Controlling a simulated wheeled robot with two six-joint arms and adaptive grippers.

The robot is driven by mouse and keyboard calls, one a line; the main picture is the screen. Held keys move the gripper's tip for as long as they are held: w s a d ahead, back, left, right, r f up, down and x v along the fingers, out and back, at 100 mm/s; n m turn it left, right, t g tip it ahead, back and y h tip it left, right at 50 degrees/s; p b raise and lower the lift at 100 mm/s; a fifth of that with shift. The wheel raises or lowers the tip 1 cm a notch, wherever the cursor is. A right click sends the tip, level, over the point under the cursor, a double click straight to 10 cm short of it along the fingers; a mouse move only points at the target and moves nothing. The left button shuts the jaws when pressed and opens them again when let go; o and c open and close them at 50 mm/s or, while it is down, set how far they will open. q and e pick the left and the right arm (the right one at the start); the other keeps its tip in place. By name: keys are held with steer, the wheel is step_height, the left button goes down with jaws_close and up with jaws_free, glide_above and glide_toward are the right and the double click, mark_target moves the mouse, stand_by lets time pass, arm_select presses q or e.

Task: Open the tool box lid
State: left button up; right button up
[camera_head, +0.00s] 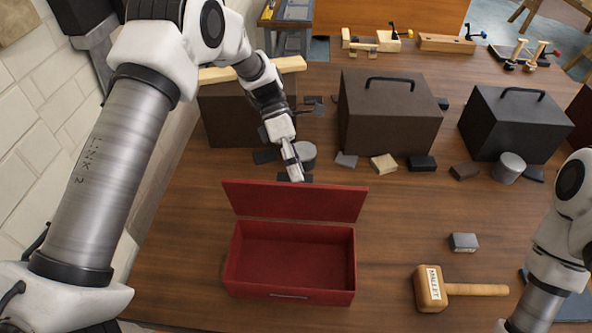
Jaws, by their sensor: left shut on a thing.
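A red tool box (290,296) stands on the table in the lower middle of the head view. Its lid (290,203) is raised at the back, and the empty red inside shows. My left gripper (294,172) is at the middle of the lid's top edge, reaching down from behind. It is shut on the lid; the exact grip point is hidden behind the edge. My right arm shows at the right edge, but its gripper is out of view.
A wooden mallet (430,289) and a small grey block (463,242) lie right of the box. Dark cases (388,118) (515,125) stand behind, with small blocks and a grey cylinder (508,168) before them. A white brick wall (60,130) is at left.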

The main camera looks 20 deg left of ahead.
arm_select(q)
steer(key=shift+a+f, duration=0.1)
steer(key=shift+f, duration=0.1)
steer(key=w+a+r, duration=0.1)
steer(key=w+a, duration=0.4)
steer(key=w, duration=0.2)
steer(key=shift+w+a+r, duration=0.15)
steer(key=shift+a+r, duration=0.1)
steer(key=shift+r, duration=0.05)
stand_by(0.5)
steer(key=v, duration=0.7)
steer(key=shift+a+r, duration=0.15)
steer(key=shift+a, duration=0.05)
